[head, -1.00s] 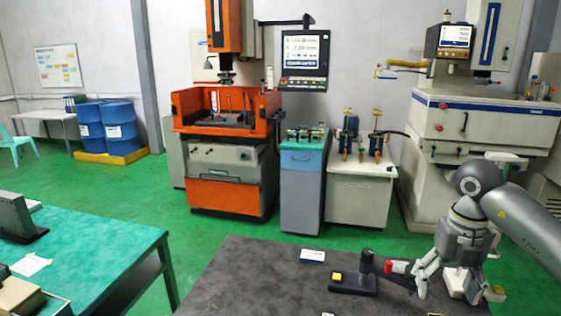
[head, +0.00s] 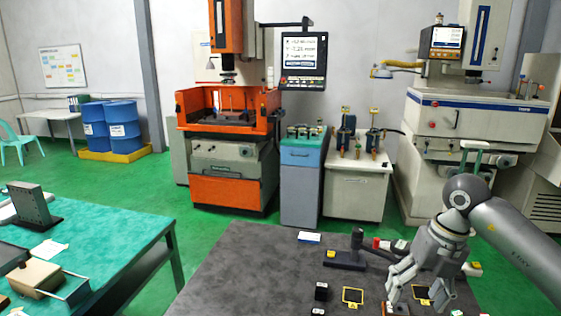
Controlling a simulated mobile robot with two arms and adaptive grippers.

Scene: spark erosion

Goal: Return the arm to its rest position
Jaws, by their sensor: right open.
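My right gripper (head: 420,296) hangs over the right part of the dark table (head: 250,262), with its fingers pointing down and spread. It is open, and I see nothing held between its fingers. Its arm comes in from the right edge. The fingers cover part of a small yellow-edged plate on the table. My left gripper is not in view.
On the dark table stand a black stand (head: 350,254), a small black block (head: 321,291) and a yellow-edged plate (head: 353,296). A teal table (head: 110,242) is at left. Behind are an orange machine (head: 228,160) and a white machine (head: 470,125). Green floor lies between.

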